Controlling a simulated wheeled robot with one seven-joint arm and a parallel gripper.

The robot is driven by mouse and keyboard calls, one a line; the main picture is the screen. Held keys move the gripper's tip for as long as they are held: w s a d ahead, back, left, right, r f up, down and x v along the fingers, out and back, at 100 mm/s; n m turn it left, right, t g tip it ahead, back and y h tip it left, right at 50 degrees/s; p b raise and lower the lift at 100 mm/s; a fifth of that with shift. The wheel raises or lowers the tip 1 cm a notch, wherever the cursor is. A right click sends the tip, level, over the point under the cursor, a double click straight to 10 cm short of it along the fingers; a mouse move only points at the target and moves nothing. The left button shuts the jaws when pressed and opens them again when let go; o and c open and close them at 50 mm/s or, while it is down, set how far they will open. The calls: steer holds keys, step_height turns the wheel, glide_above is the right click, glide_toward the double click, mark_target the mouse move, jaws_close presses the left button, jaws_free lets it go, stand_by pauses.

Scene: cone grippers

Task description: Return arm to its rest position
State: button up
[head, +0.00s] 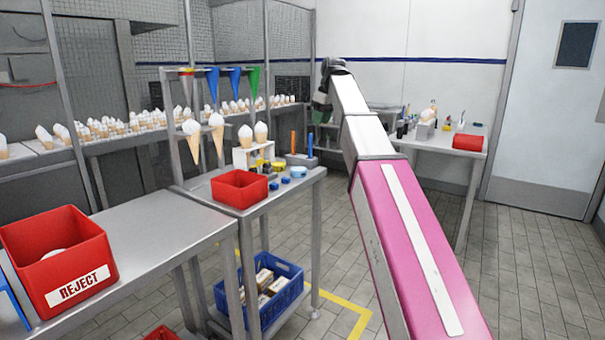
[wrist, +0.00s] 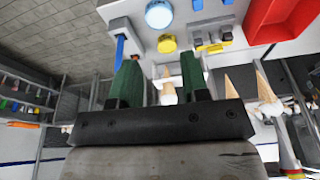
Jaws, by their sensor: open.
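My arm, with a pink and white casing, reaches forward from the lower right of the head view. My gripper (head: 321,100) is at its far end, seen small and partly hidden by the wrist. In the wrist view, the two green fingers of my gripper (wrist: 160,62) stand apart with a gap between them. A cone with a white top (wrist: 168,88) shows in that gap, seemingly beyond the fingers. I see nothing clearly held. The cart (head: 281,190) with the white cone rack (head: 241,158) is left of my arm.
A red bin (head: 240,188) and blue and yellow lids lie on the cart. A red REJECT box (head: 58,262) sits on the near left table. A blue crate (head: 262,290) is on the cart's lower shelf. A white table (head: 455,140) stands behind my arm. The floor at right is clear.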

steer(key=s+d+f+m, duration=0.2)
steer(key=f, duration=0.8)
steer(key=s+d+f+m+h, duration=0.1)
steer(key=s+d+f, duration=0.15)
steer(key=f, duration=0.75)
steer(key=s+d+f+m, duration=0.1)
steer(key=s+f+m, duration=0.15)
steer(key=f, duration=0.75)
steer(key=s+d+f+m, duration=0.2)
steer(key=s+d+f, duration=0.1)
steer(key=s+f, duration=0.7)
steer(key=s+d+f+m+g+h, duration=0.1)
steer(key=s+d+f+m, duration=0.2)
steer(key=s+f, duration=0.7)
step_height(320, 180, down, 5)
steer(key=shift+s+d+f+g, duration=0.15)
steer(key=shift+d+g, duration=0.15)
